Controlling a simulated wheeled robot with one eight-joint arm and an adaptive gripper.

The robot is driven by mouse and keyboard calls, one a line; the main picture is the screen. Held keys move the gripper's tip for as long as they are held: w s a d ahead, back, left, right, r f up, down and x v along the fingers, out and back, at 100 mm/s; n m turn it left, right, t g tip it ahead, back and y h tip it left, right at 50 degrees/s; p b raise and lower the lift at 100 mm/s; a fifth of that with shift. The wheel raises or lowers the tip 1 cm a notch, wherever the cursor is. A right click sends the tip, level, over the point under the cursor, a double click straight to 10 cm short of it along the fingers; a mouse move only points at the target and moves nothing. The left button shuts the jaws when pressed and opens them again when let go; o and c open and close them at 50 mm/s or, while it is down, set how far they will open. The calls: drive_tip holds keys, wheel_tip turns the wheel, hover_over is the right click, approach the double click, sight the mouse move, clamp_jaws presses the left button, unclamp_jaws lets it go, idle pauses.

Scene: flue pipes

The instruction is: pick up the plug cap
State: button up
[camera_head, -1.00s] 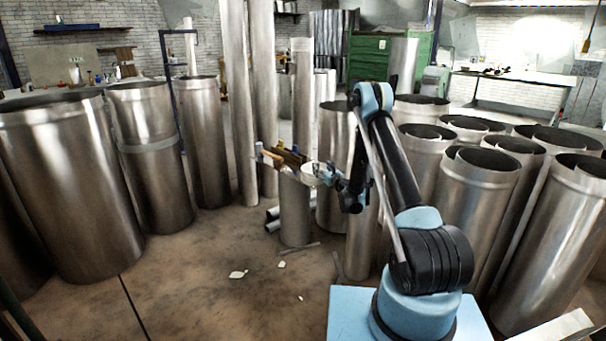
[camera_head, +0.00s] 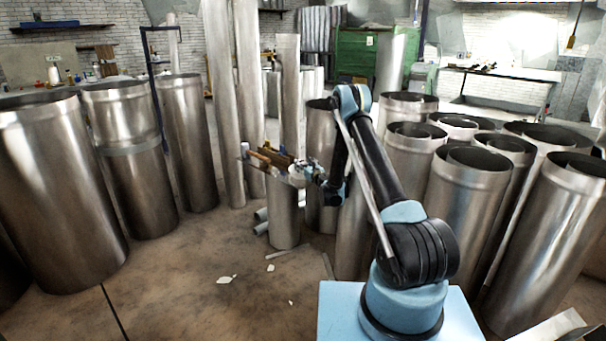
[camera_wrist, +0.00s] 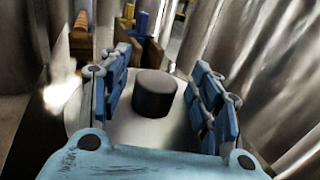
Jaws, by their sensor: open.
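A dark, short cylinder, which looks like the plug cap (camera_wrist: 154,93), stands on a pale round top (camera_wrist: 120,132) in the wrist view. My gripper (camera_wrist: 160,90) is open, with one blue finger on each side of the cap and visible gaps between. In the head view my gripper (camera_head: 311,172) is at the top of a short metal pipe stand (camera_head: 284,218). The cap is too small to make out there.
Brown and blue-handled items (camera_head: 268,155) lie at the left of the stand top, close to my gripper. Tall pipes (camera_head: 247,100) stand behind. Large pipes crowd the right (camera_head: 470,190) and left (camera_head: 50,190). Scraps (camera_head: 227,279) lie on the open floor.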

drive_tip(key=shift+d, duration=0.1)
drive_tip(key=shift+a, duration=0.25)
clamp_jaws()
drive_tip(key=shift+s, duration=0.1)
